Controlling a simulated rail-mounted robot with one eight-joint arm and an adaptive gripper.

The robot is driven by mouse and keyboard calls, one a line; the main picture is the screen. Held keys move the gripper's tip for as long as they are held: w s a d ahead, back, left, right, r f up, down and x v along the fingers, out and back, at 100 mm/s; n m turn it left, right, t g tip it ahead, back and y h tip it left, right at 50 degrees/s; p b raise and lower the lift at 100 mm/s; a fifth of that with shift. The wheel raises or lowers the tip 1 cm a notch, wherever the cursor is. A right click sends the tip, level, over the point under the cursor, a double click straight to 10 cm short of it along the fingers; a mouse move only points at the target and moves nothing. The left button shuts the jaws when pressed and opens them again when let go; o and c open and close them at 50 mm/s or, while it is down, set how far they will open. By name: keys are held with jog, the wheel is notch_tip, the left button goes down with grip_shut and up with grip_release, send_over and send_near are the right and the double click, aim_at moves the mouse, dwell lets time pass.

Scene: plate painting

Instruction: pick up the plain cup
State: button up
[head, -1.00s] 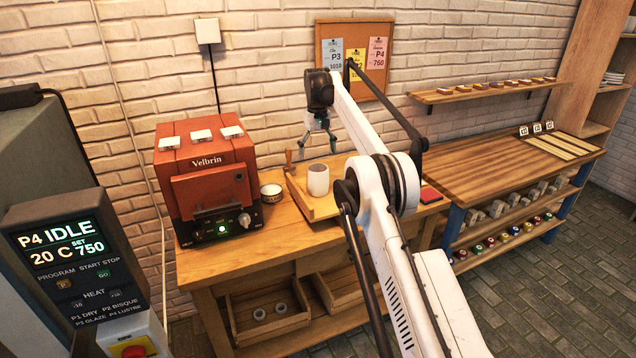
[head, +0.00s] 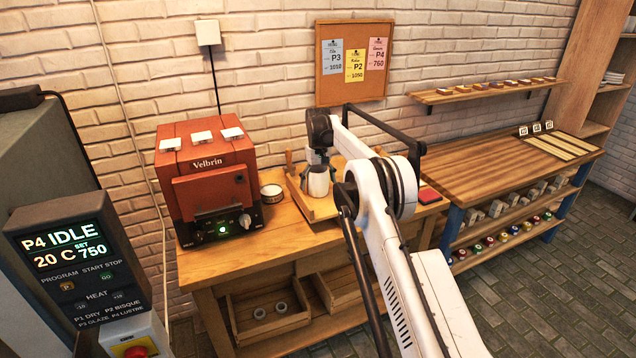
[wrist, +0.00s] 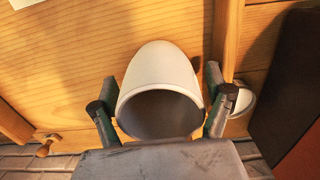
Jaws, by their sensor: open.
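The plain cup (head: 318,181) is white and stands upright on the wooden tray (head: 323,211) on the bench. In the wrist view the white cup (wrist: 160,86) fills the middle, with its dark mouth toward my gripper. My gripper (wrist: 160,100) is open, with one finger on each side of the cup. Each finger is close to the cup wall; I cannot tell whether they touch it. In the head view my gripper (head: 319,172) is down at the cup, and the fingers are partly hidden.
A red Velbrin kiln (head: 208,180) stands left of the tray. A small white round container (head: 271,193) sits between them. A red item (head: 428,195) lies to the right of the tray. A wooden tray wall (wrist: 226,40) runs close beside the cup in the wrist view.

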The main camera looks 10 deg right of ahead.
jog(key=shift+f, duration=0.2)
jog(key=c, duration=1.4)
jog(key=shift+r, duration=0.1)
